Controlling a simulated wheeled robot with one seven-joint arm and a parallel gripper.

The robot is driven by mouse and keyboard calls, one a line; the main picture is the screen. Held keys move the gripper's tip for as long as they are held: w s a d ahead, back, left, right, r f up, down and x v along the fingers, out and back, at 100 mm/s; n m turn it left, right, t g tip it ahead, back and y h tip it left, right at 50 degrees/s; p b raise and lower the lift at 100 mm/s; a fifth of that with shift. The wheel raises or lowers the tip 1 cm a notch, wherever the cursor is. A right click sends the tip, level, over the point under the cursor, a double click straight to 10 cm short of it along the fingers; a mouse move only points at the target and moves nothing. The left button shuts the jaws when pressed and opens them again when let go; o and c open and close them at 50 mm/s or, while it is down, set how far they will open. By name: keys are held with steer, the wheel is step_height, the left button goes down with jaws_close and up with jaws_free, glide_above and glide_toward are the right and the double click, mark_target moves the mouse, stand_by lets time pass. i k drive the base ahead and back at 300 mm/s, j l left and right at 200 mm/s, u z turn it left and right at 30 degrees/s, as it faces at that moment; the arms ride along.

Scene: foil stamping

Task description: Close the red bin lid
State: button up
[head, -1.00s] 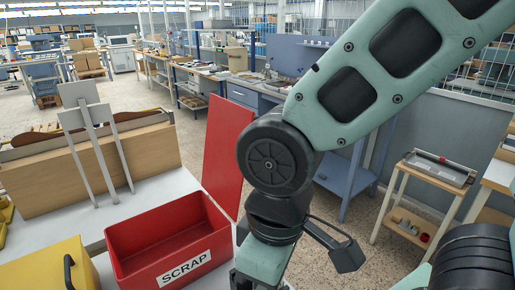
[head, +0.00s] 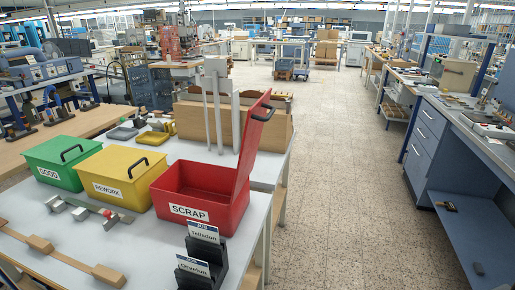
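The red bin (head: 206,186) stands on the pale table, with a white label reading SCRAP on its front. Its red lid (head: 252,140) stands up open, roughly upright and leaning a little outward on the bin's right side. A black handle (head: 263,106) sits near the top of the lid. The inside of the bin looks empty from here. My gripper is not in the head view, so whether it is open or shut does not show.
A yellow REWORK bin (head: 121,176) and a green GOOD bin (head: 62,162), both closed, stand to the left. A black card holder (head: 206,258) stands in front. A wooden board (head: 203,121) stands behind. The floor (head: 330,190) to the right is clear.

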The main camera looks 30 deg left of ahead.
mark_target(256, 117)
steer(key=l+u, duration=0.15)
steer(key=u, duration=0.3)
steer(key=l+u, duration=0.2)
steer(key=u, duration=0.2)
steer(key=k+l+u, duration=0.1)
steer(key=u, duration=0.35)
